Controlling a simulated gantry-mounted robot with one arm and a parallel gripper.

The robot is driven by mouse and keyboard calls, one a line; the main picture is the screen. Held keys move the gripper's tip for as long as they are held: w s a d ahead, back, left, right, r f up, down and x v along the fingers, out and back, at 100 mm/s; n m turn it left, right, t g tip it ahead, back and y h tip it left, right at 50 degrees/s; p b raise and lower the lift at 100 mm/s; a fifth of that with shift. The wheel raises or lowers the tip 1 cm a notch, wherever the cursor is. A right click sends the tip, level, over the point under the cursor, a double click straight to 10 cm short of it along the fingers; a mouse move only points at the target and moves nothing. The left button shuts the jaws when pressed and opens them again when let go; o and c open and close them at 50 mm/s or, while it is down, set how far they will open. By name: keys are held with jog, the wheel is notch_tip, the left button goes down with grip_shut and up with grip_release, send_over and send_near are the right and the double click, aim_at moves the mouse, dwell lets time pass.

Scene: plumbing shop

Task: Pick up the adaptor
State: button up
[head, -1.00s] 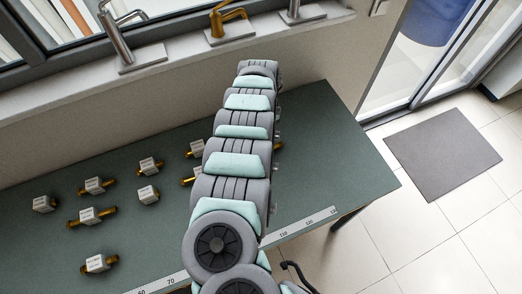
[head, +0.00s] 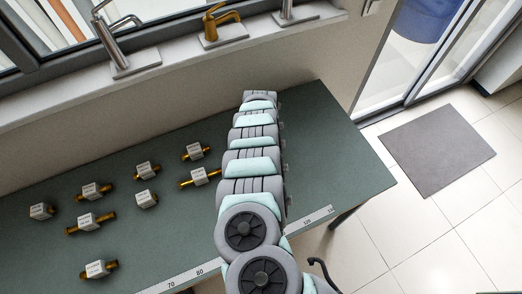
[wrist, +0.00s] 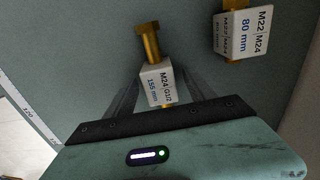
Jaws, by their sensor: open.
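Several adaptors, brass fittings with white label blocks, lie on the green table in the head view; two are a long one (head: 199,176) and a short one (head: 195,151) left of my arm. In the wrist view, an adaptor labelled "M24 | G1/2, 155 mm" (wrist: 155,80) lies in front of my gripper (wrist: 160,80), its block between the open fingers. I cannot tell whether the fingers touch it. Another adaptor labelled "M22 | M24, 80 mm" (wrist: 245,33) lies at the upper right, outside the fingers. My arm hides the gripper in the head view.
More adaptors (head: 90,223) are spread over the left of the table (head: 330,150). A ruler strip (head: 185,279) runs along its front edge. Taps, one of them brass (head: 212,26), stand on the sill behind. The table's right end is clear.

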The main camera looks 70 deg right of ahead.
jog(key=shift+w+f, duration=0.1)
jog(key=shift+f, duration=0.2)
grip_shut()
dwell(0.5)
